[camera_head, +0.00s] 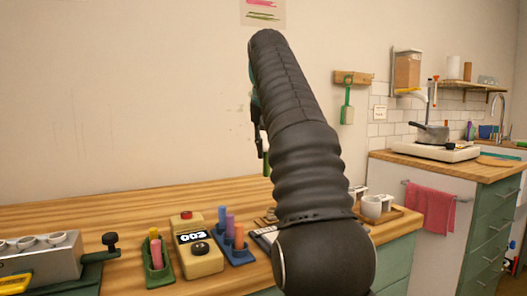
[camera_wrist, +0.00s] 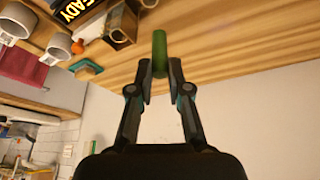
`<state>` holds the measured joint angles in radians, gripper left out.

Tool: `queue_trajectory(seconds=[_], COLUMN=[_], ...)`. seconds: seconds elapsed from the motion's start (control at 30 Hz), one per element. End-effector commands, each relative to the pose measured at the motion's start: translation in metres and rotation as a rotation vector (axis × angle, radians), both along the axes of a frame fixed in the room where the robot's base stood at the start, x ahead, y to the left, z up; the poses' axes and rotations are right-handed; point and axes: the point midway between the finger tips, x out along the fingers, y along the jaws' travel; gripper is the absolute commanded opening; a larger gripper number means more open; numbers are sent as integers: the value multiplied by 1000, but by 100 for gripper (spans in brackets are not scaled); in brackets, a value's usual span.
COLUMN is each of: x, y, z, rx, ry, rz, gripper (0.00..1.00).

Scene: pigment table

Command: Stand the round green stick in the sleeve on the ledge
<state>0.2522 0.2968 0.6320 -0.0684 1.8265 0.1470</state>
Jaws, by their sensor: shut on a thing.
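The round green stick (camera_wrist: 159,52) is between the fingertips of my gripper (camera_wrist: 160,76) in the wrist view. My gripper is shut on it, and the stick extends out past the fingertips, with the wooden tabletop behind it. In the head view my arm covers most of the gripper; a finger (camera_head: 259,144) shows at the arm's left edge, above the table and in front of the wall. A small wooden holder with a dark opening (camera_wrist: 121,26) lies left of the stick in the wrist view; I cannot tell whether it is the sleeve on the ledge.
The wooden table (camera_head: 120,203) carries a grey rack (camera_head: 40,268), a green stick tray (camera_head: 159,272), a yellow counter device (camera_head: 198,257) and a blue stick tray (camera_head: 233,249). White cups (camera_head: 371,207) stand at the right end. The table's back strip is clear.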

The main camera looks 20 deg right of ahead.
Motion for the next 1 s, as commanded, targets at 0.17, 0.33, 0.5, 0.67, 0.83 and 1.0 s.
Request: queue_trajectory(seconds=[0.17,0.33,0.5,0.67,0.83,1.0], x=[3,3,3,3,3,3], y=[-17,-17,-16,-17,-16,-17], z=[-10,-17,-29,-40,-53,-65], rx=[-1,0,0,-1,-1,-1], ry=[-2,-1,0,-1,-2,-3], rz=[-60,-61,-60,-60,-60,-59], gripper=[0,0,0,0,0,0])
